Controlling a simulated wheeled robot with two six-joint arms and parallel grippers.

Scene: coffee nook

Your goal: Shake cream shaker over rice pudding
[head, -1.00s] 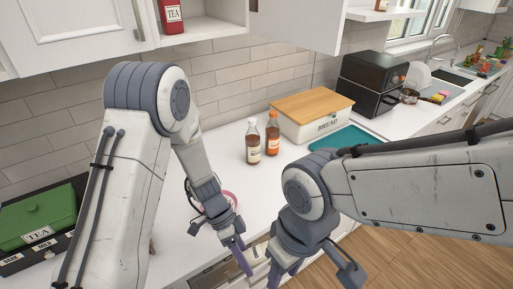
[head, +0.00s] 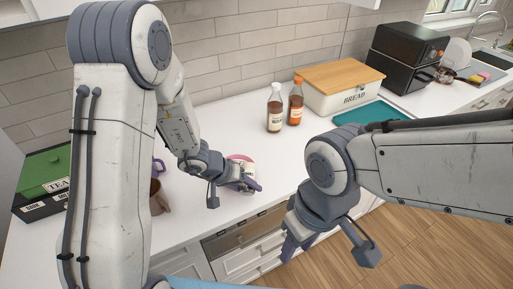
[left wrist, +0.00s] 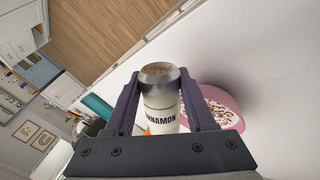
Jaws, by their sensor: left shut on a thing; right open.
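My left gripper (head: 248,184) is shut on a cream-white shaker (left wrist: 160,115) with a grey metal top, seen between the fingers in the left wrist view. Its label partly shows and ends in "NNAMON". A brown speckled surface shows on its top. A pink bowl (left wrist: 228,112) with white contents and brown-red specks, likely the rice pudding, lies beyond the right finger. In the head view the bowl (head: 239,158) is partly hidden by the left gripper. Whether the shaker is directly over the bowl is unclear. My right gripper (head: 296,247) is open and empty, in front of the counter edge.
Two bottles, white-capped (head: 275,108) and orange-capped (head: 296,102), stand behind the bowl. A bread box (head: 342,88) and teal mat (head: 369,113) are to the right. A brown mug (head: 159,198), purple mug (head: 158,166) and green-lidded tea box (head: 45,178) are left.

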